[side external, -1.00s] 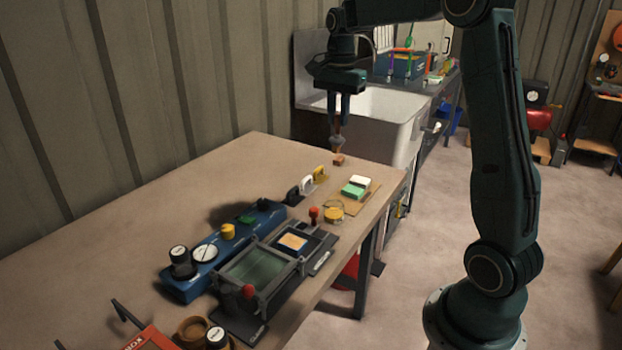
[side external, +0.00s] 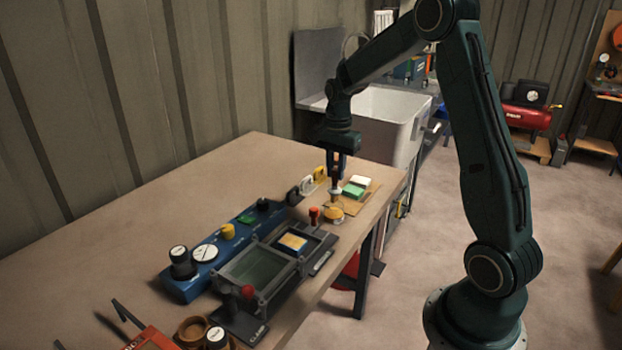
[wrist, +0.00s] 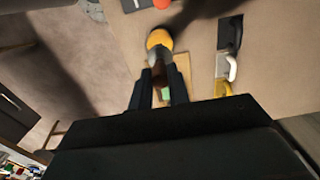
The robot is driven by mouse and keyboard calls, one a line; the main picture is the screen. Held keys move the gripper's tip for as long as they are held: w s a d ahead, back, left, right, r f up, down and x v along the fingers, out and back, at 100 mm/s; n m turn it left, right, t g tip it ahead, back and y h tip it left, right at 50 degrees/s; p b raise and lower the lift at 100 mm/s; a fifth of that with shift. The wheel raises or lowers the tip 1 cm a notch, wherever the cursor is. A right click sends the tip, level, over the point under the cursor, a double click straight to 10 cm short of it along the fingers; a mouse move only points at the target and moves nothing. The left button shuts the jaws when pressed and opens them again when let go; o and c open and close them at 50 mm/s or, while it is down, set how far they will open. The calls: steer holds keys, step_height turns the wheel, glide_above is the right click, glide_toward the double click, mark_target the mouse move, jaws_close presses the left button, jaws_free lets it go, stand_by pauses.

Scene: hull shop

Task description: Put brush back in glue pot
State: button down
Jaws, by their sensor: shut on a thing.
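My gripper (side external: 336,176) is shut on the brush (side external: 335,193), which hangs roughly upright with its pale ferrule below the fingers.
The left rear bench is clear.

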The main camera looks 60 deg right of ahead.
mark_target(335, 185)
steer(key=shift+f, duration=0.15)
steer(key=shift+f, duration=2)
steer(key=shift+f, duration=0.15)
steer(key=c, duration=1.3)
jaws_free()
steer(key=shift+c, duration=0.2)
step_height(335, 185, up, 12)
steer(key=shift+r, duration=0.1)
steer(key=shift+r, duration=0.1)
